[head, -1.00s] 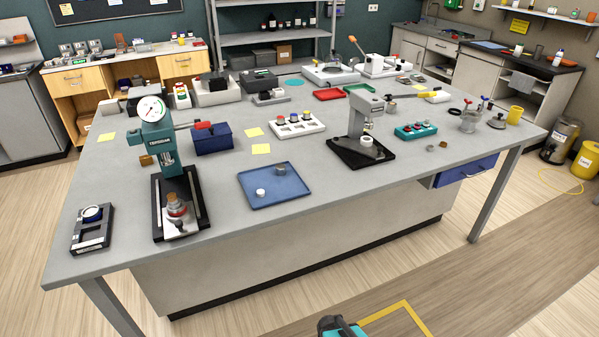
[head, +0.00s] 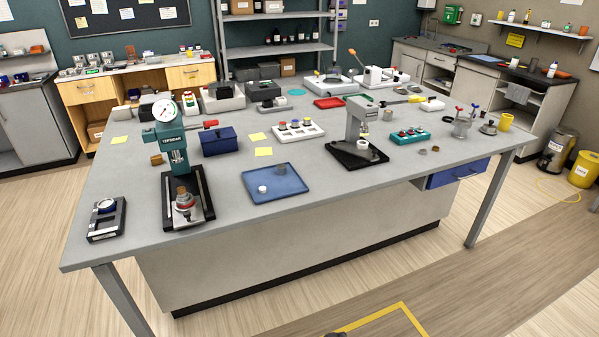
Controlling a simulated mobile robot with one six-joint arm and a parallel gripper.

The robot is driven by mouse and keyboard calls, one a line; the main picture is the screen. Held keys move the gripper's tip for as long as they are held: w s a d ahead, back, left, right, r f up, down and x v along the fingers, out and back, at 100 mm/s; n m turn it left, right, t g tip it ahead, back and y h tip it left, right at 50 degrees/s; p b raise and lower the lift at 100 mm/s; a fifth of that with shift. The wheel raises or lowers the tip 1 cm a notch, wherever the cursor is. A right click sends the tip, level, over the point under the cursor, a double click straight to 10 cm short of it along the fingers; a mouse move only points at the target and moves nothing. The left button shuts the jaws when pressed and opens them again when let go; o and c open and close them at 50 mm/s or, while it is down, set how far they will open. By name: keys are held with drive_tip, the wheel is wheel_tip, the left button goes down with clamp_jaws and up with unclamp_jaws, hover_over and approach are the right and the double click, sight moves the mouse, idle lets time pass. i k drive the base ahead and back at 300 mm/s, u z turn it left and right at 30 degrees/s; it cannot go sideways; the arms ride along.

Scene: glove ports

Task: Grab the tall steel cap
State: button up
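A blue tray (head: 290,192) lies flat near the front middle of the grey table. On it stand a grey steel-looking cap (head: 280,169), the taller of two, towards the back, and a short pale cap (head: 262,189) towards the left. The two stand apart, and nothing touches the grey one. My gripper's fingers are not in view. Only a small dark sliver, probably of my arm, shows at the bottom edge, well in front of the table.
A teal press with a dial (head: 170,135) stands left of the tray, and a grey press on a black base (head: 358,152) stands right. A blue box (head: 218,141) and a white holder with coloured tops (head: 298,131) are behind. Floor in front is clear.

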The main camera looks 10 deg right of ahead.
sight(281, 167)
drive_tip(key=z, duration=0.15)
drive_tip(key=k, duration=0.1)
drive_tip(key=u, duration=0.3)
drive_tip(key=i, duration=0.9)
drive_tip(key=u, duration=4.5)
drive_tip(key=i, duration=0.1)
drive_tip(key=z, duration=2.8)
